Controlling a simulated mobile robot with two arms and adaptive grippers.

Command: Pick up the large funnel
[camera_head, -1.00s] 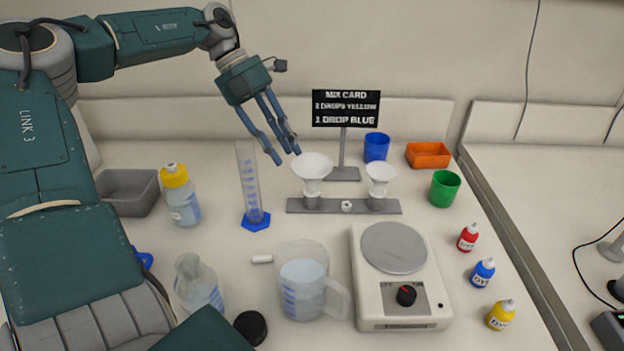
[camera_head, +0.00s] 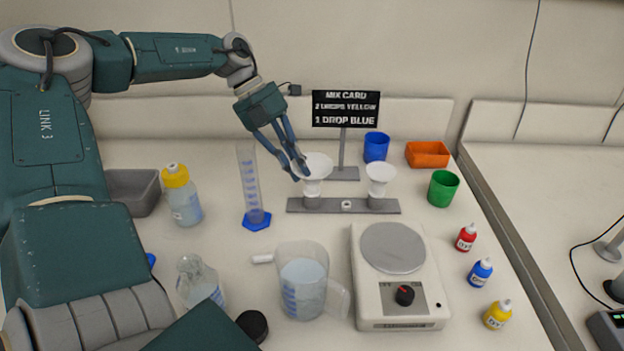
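The large funnel (camera_head: 316,165) is white and sits upright in the left place of a grey rack (camera_head: 345,206). A smaller white funnel (camera_head: 380,176) sits in the right place of the same rack. My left gripper (camera_head: 300,174) comes down from the upper left, with its fingertips at the left rim of the large funnel, partly covering it. Its fingers look spread apart. I cannot tell whether they touch the funnel. My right gripper is not in view.
A graduated cylinder (camera_head: 250,190) stands left of the rack, close to the gripper. A mix card sign (camera_head: 346,108) stands behind it. A measuring jug (camera_head: 302,285) and a scale (camera_head: 400,295) are in front. Blue (camera_head: 376,147) and green (camera_head: 443,188) cups stand to the right.

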